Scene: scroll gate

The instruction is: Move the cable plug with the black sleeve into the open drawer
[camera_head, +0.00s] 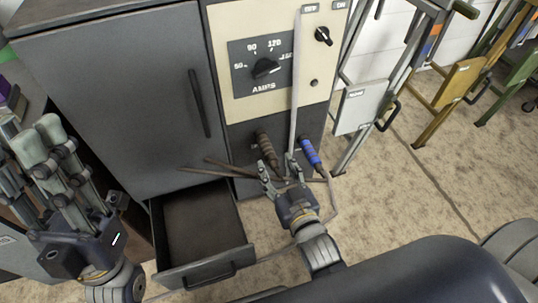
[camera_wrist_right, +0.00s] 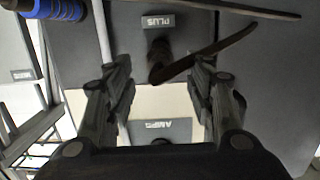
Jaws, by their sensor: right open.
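The cable plug with the black sleeve (camera_head: 266,148) sits at the lower front of the welding machine, tilted. In the wrist view a dark round end (camera_wrist_right: 158,60) below the PLUS label lies between my fingers, apart from both. My right gripper (camera_head: 283,177) is open and empty just below and right of that plug; its fingers also show in the wrist view (camera_wrist_right: 160,88). The open drawer (camera_head: 205,267) is pulled out at lower left, and its visible floor is bare. My left gripper (camera_head: 40,141) is at the left edge, its fingers apart with nothing between them.
A blue-sleeved plug (camera_head: 310,152) sits right of the black one and shows in the wrist view (camera_wrist_right: 65,10). Dark thin rods (camera_head: 225,168) reach left over the drawer's rear corner. A grey cabinet door (camera_head: 115,100) stands above the drawer. Signed gates (camera_head: 362,107) stand at right.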

